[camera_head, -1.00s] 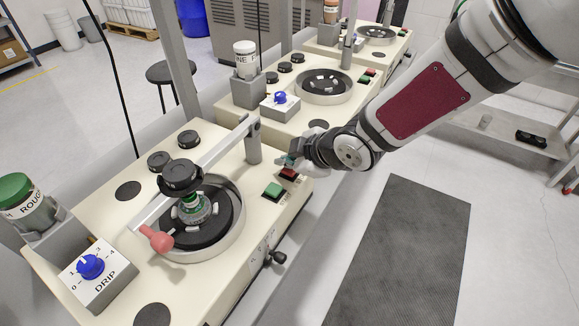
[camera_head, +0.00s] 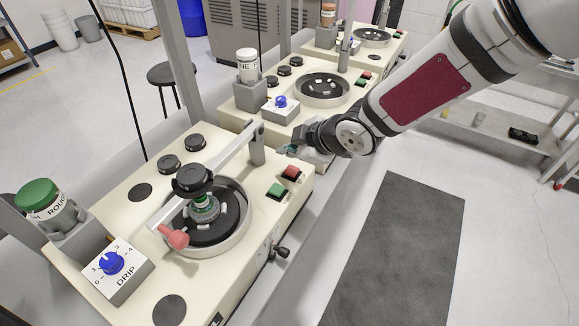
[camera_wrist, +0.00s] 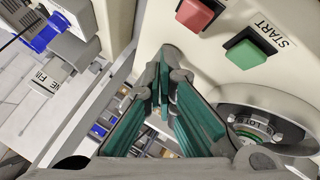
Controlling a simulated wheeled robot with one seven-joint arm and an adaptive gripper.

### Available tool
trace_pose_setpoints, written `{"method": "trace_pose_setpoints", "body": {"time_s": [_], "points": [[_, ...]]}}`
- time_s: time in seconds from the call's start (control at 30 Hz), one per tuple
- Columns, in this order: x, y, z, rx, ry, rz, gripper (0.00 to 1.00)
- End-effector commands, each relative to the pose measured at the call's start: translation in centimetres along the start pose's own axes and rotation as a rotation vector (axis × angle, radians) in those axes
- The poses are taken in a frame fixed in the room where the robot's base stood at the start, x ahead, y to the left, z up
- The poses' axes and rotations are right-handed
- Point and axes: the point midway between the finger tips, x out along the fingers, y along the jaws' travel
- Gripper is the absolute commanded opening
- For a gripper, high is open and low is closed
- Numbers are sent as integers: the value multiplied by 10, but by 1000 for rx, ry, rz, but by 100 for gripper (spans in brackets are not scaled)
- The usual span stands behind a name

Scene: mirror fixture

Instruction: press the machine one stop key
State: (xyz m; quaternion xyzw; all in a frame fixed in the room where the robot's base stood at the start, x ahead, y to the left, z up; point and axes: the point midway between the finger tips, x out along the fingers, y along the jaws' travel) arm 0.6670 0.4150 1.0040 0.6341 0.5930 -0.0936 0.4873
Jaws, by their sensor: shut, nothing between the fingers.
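The nearest machine (camera_head: 120,215) has a red key (camera_head: 291,172) and a green key (camera_head: 276,190) at its right edge. In the wrist view the red key (camera_wrist: 195,14) is at the top and the green key (camera_wrist: 245,54), beside the word START, is below right of it. The red key's label is not readable. My gripper (camera_head: 285,150) is beyond the red key in the head view, apart from it. In the wrist view its teal-padded fingers (camera_wrist: 164,70) come together at the tips, shut and empty, left of and below the red key.
A lever arm with a pink knob (camera_head: 175,238) crosses the round bowl, and its post (camera_head: 257,145) stands near my gripper. A blue drip dial (camera_head: 111,262) is at the front left. Similar machines (camera_head: 322,88) stand behind. A dark mat (camera_head: 400,250) lies on the clear floor.

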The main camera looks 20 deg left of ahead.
Motion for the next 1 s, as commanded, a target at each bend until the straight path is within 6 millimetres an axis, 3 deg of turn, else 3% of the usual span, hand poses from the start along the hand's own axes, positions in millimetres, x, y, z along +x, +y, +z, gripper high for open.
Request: {"method": "trace_pose_setpoints", "body": {"time_s": [0.27, 1.0], "points": [[-14, 9, -10, 0, 0, 0, 0], [-14, 10, -10, -1, 0, 0, 0]]}}
